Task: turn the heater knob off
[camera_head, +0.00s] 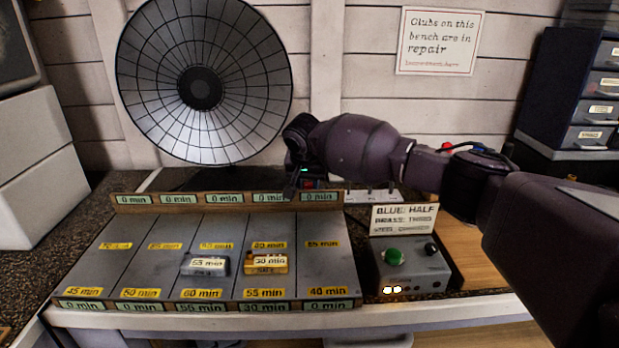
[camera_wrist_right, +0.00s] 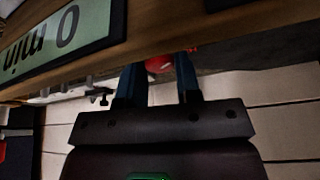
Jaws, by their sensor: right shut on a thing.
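The heater (camera_head: 200,88) is a round dish with a wire grille and a dark centre, standing behind the tray at the back of the bench. My right gripper (camera_head: 293,188) reaches in from the right, at the tray's back edge near the foot of the heater. In the right wrist view its two fingers (camera_wrist_right: 159,72) stand on either side of a red knob (camera_wrist_right: 158,63) and are shut on it. Most of the knob is hidden, and I cannot read its setting. My left gripper is not in view.
A grey tray (camera_head: 110,262) with minute labels holds a grey block (camera_head: 205,266) and a yellow block (camera_head: 266,263). A grey box (camera_head: 408,268) with a green button stands to its right. Dark drawers (camera_head: 590,110) are at the far right. White boxes (camera_head: 40,170) are at the left.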

